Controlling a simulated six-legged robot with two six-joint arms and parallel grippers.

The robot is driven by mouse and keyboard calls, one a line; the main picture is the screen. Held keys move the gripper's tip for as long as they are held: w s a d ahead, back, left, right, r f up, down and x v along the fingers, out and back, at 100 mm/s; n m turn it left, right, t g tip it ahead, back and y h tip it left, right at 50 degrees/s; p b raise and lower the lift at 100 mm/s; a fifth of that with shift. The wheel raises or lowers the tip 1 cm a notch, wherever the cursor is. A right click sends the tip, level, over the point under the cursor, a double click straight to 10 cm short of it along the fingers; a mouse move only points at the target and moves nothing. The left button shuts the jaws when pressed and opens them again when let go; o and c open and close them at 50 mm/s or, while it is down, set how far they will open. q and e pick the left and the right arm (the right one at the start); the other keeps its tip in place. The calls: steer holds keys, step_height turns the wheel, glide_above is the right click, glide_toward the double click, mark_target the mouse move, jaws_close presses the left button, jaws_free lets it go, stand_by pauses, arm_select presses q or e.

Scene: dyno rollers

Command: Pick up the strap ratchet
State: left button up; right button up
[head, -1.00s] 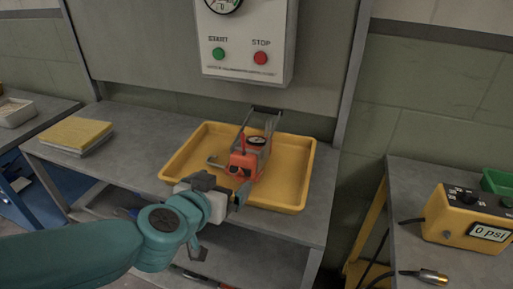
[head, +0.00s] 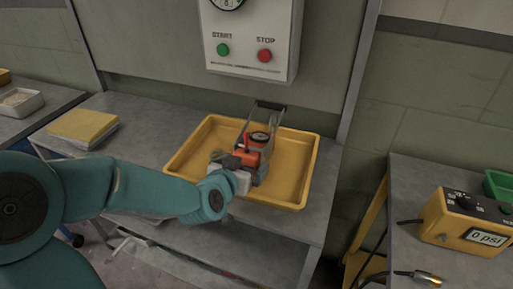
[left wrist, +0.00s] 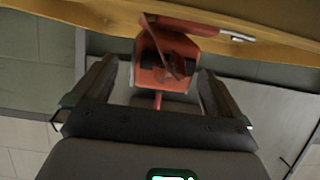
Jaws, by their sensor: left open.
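The strap ratchet (head: 262,145) is orange and grey with a dark frame handle at its far end. It sits in the yellow tray (head: 300,190) on the grey bench. My left gripper (head: 237,161) is at the near end of the ratchet, over the tray, and partly hides it. In the left wrist view the orange body of the ratchet (left wrist: 165,62) shows between the two fingers of my left gripper (left wrist: 160,72). The fingers are apart, with a gap on each side of it. The yellow tray crosses the top of that view. My right gripper is not seen.
A panel (head: 250,40) with START and STOP buttons hangs behind the tray. A yellow-topped stack (head: 84,127) lies on the bench at left. On the right bench (head: 410,180) stand a yellow box reading 0 psi (head: 470,222) and a green bin (head: 499,185).

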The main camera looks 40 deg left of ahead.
mark_target(258, 138)
arm_select(q)
steer(key=x, duration=0.6)
steer(key=shift+w+a+r, duration=0.15)
steer(key=shift+w+a, duration=0.15)
steer(key=shift+a, duration=0.1)
steer(key=shift+s+r, duration=0.1)
steer(key=c, duration=1.4)
steer(key=shift+r, duration=0.1)
steer(key=c, duration=0.5)
